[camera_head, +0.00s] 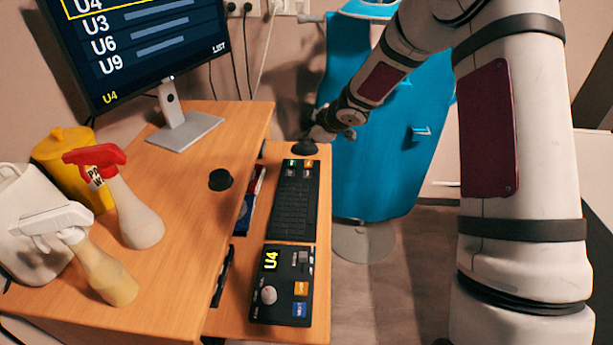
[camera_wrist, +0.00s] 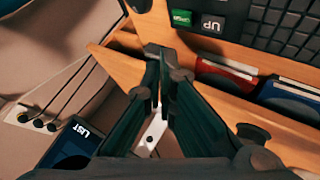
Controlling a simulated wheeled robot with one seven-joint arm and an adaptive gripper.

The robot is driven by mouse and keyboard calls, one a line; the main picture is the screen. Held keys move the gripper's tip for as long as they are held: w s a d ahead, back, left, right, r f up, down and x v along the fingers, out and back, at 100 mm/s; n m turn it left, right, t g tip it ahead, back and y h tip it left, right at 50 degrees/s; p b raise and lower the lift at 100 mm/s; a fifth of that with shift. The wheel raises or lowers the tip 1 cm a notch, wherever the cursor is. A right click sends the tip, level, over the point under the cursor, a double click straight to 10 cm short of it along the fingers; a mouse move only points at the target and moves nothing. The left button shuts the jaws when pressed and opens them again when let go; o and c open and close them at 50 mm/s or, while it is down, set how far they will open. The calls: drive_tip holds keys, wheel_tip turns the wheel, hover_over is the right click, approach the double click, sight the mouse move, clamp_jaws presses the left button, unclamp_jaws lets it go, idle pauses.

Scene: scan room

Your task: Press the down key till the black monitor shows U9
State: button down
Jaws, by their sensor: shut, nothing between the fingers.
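The black monitor (camera_head: 140,45) stands on the desk. Its list has U4 highlighted at the top, then U3, U6 and U9, and a small yellow U4 shows at its lower left. The black keyboard (camera_head: 293,205) lies on the lower shelf, with a few labelled keys at its far end. In the wrist view a green key (camera_wrist: 182,17) and an UP key (camera_wrist: 212,23) show; I cannot make out the down key. My gripper (camera_head: 318,135) is shut and empty near the keyboard's far end; in the wrist view its fingertips (camera_wrist: 166,60) are apart from the keys.
A control box (camera_head: 282,310) showing U4, with a knob and coloured buttons, lies nearer on the shelf. A dark round object (camera_head: 303,147) sits beyond the keyboard. Spray bottles (camera_head: 135,210) stand at left. A blue chair (camera_head: 375,170) is behind the shelf.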

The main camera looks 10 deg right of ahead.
drive_tip(key=shift+w+a+f, duration=0.15)
drive_tip(key=shift+a+f, duration=0.05)
drive_tip(key=shift+f, duration=0.45)
drive_tip(key=shift+f, duration=0.15)
drive_tip(key=b, duration=0.9)
hover_over(306, 175)
wheel_tip(306, 175, down, 6)
drive_tip(key=shift+w+f, duration=0.1)
drive_tip(key=shift+f+b, duration=1.05)
drive_tip(key=shift+f, duration=0.1)
drive_tip(key=shift+f, duration=0.4)
